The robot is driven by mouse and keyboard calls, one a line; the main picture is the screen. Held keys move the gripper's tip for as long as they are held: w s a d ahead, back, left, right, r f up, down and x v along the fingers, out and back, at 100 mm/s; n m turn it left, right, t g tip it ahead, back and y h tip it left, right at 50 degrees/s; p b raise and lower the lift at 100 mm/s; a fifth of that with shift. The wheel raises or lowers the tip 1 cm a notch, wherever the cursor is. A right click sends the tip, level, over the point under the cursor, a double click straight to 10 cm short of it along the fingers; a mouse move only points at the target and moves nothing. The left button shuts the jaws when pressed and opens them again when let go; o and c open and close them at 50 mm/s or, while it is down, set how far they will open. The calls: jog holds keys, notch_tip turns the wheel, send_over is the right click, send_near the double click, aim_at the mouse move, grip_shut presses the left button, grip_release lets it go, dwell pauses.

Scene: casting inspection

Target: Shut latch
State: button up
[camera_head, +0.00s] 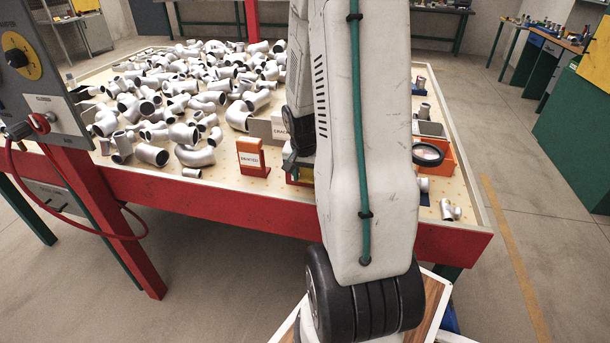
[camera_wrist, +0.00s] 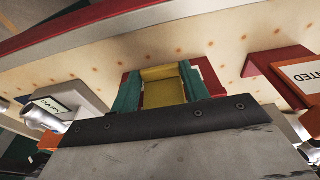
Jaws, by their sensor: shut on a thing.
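In the wrist view, the two teal fingers of my gripper (camera_wrist: 168,88) stand on either side of a yellow piece (camera_wrist: 163,80) and are shut on it. Red parts show just behind the fingers, close to the perforated tabletop. I cannot tell whether the yellow piece is the latch, and no latch is clearly visible elsewhere.
A red-edged table (camera_head: 220,198) holds many metal pipe fittings (camera_head: 190,85). An orange tray (camera_head: 448,160) with a black ring lies right of my arm. A panel (camera_head: 45,85) stands at left.

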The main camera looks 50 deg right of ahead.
jog(key=shift+s+d+f+h, duration=0.1)
jog(key=shift+f+h, duration=0.05)
jog(key=shift+h, duration=0.35)
jog(key=shift+t, duration=0.3)
jog(key=o, duration=1)
jog(key=shift+r, duration=0.3)
jog(key=v, duration=0.7)
jog(key=shift+r, duration=0.1)
